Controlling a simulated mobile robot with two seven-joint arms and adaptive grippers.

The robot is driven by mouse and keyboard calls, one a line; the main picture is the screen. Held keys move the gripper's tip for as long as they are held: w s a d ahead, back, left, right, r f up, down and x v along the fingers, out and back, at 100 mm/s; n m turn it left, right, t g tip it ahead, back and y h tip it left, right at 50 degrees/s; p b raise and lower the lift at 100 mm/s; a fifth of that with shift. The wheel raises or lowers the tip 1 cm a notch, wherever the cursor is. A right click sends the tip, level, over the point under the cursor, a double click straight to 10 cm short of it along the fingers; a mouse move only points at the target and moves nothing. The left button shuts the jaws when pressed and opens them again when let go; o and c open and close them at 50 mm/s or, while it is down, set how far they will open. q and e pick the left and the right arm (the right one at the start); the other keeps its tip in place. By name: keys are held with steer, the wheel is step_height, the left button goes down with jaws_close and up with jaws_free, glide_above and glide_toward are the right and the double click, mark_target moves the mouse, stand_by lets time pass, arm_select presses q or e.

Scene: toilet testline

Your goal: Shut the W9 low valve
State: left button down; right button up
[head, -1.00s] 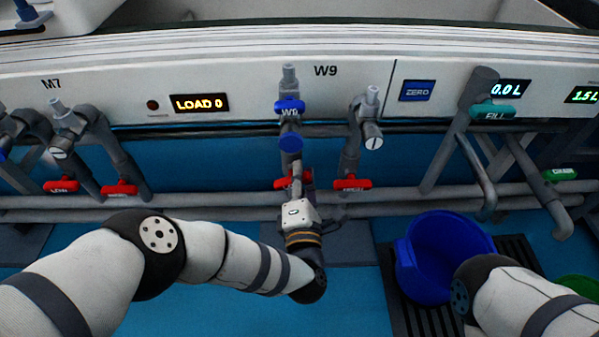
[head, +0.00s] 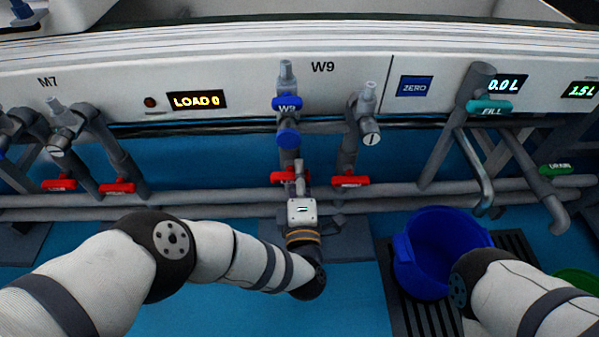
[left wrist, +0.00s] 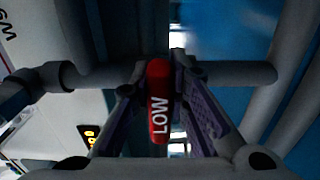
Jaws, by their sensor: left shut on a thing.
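The W9 low valve has a red handle (head: 282,176) below the W9 label, partly hidden behind my left gripper in the head view. In the left wrist view its handle, marked LOW (left wrist: 159,105), stands lengthwise between the two fingers. My left gripper (head: 298,182) is shut on this handle, and its fingers (left wrist: 160,85) lie along both sides. Part of my right arm shows at the lower right of the head view, but its gripper does not.
A blue W9 handle (head: 287,103) sits above the low valve. Another red handle (head: 350,181) is close on the right. Grey pipes (head: 230,198) run along behind. A blue bucket (head: 440,250) stands on a dark grate at the right.

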arm_select(q)
steer(key=shift+a+f, duration=0.1)
steer(key=c, duration=1.5)
jaws_free()
steer(key=shift+s, duration=0.15)
steer(key=s, duration=1.2)
steer(key=shift+w, duration=0.1)
